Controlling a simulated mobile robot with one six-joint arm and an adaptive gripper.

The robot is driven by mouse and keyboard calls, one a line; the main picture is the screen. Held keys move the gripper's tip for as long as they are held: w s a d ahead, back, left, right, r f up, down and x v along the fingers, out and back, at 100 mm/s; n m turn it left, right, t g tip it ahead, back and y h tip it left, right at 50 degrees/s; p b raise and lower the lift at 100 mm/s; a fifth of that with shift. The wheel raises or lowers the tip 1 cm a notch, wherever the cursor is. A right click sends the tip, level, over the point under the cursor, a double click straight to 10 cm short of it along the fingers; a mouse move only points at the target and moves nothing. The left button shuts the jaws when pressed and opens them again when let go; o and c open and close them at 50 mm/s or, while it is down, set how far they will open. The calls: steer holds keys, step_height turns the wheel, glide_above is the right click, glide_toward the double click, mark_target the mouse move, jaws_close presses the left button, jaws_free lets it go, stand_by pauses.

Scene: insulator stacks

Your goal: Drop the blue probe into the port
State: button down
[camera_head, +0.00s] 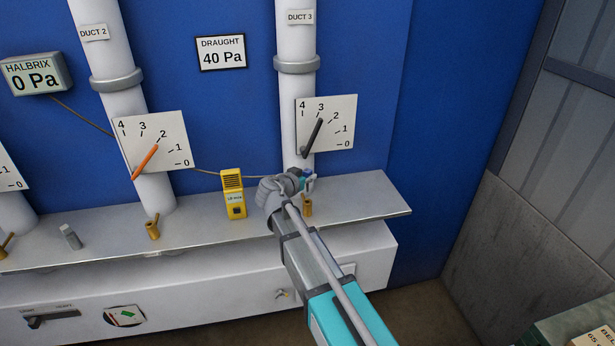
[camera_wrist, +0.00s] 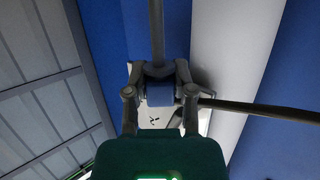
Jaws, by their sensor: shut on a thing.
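My gripper (camera_head: 306,183) is in front of the lower part of the DUCT 3 pipe, above the shelf. It is shut on the blue probe (camera_wrist: 160,93), whose blue body sits between the fingers in the wrist view. A grey rod (camera_wrist: 157,30) runs up from the probe there. In the head view only a bit of blue (camera_head: 304,173) shows at the fingers. A brass port (camera_head: 308,208) stands just below the gripper at the foot of DUCT 3. The probe's tip is hidden in the head view, so I cannot tell whether it touches the port.
A yellow meter (camera_head: 233,193) stands on the grey shelf (camera_head: 357,203), left of my gripper. A cable (camera_wrist: 260,110) extends right from near the probe. Other brass ports (camera_head: 152,229) and a small grey cylinder (camera_head: 70,237) are farther left. The shelf's right end is clear.

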steer(key=shift+f+b, duration=1.1)
steer(key=shift+f, duration=0.3)
steer(key=shift+f+b, duration=3.1)
stand_by(1.5)
steer(key=shift+c, duration=1.9)
jaws_free()
steer(key=shift+r, duration=0.25)
step_height(320, 180, up, 12)
steer(key=p, duration=1.2)
steer(key=shift+f, duration=0.25)
